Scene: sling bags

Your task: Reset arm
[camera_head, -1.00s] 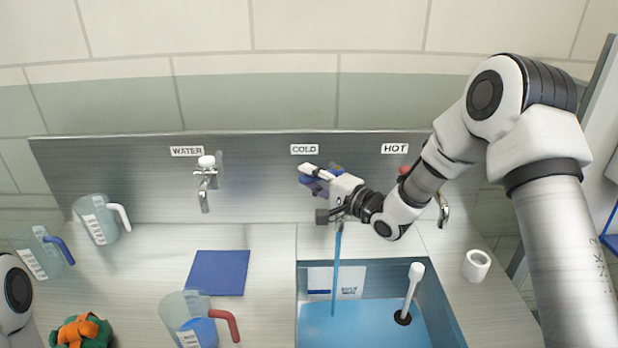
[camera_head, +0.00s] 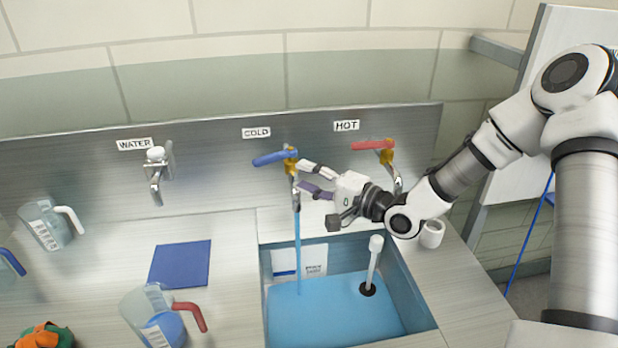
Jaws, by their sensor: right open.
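My right gripper (camera_head: 313,179) is open and empty. It is just right of the cold tap (camera_head: 293,185), below its blue lever (camera_head: 275,158), and looks apart from the lever. The blue lever points left. Water runs from the cold tap in a thin blue stream (camera_head: 298,255) into the sink. The hot tap's red lever (camera_head: 372,145) also points left, above and right of my right gripper. My left gripper is not in view.
The sink (camera_head: 400,290) holds blue water and a white upright plug handle (camera_head: 374,258). On the counter are a red-handled pitcher (camera_head: 148,310), a white-handled pitcher (camera_head: 45,225), a blue mat (camera_head: 180,264), an orange and green cloth (camera_head: 45,335) and a white cup (camera_head: 432,234). The WATER tap (camera_head: 157,175) is at left.

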